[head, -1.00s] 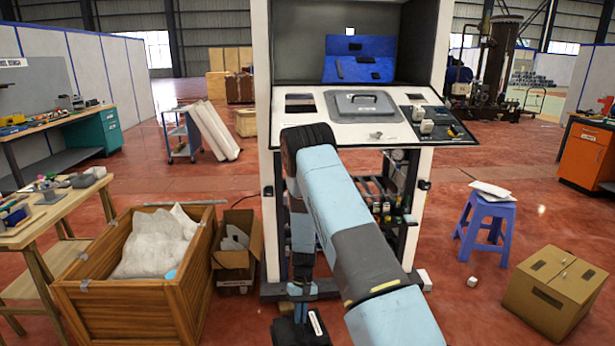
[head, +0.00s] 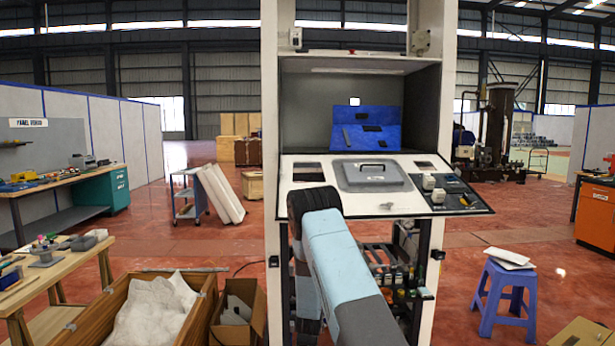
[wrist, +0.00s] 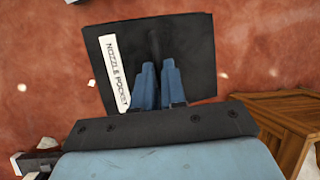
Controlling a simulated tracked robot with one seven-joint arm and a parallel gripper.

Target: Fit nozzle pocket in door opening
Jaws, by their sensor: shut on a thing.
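The nozzle pocket (wrist: 192,45) is a flat black piece with a white label reading "NOZZLE POCKET", seen in the wrist view. My gripper (wrist: 157,72) has its blue fingers shut on a dark raised part in its middle, held above the red floor. In the head view the gripper and pocket are out of frame, below the picture. The white dispenser cabinet (head: 273,125) stands ahead, with a sloped front panel (head: 380,205). The panel has dark rectangular openings at left (head: 307,171) and right (head: 424,164); I cannot tell which is the door opening.
A wooden crate with white bags (head: 150,310) and a cardboard box (head: 255,308) stand left of the cabinet. A blue stool (head: 505,290) stands right. Red floor lies between.

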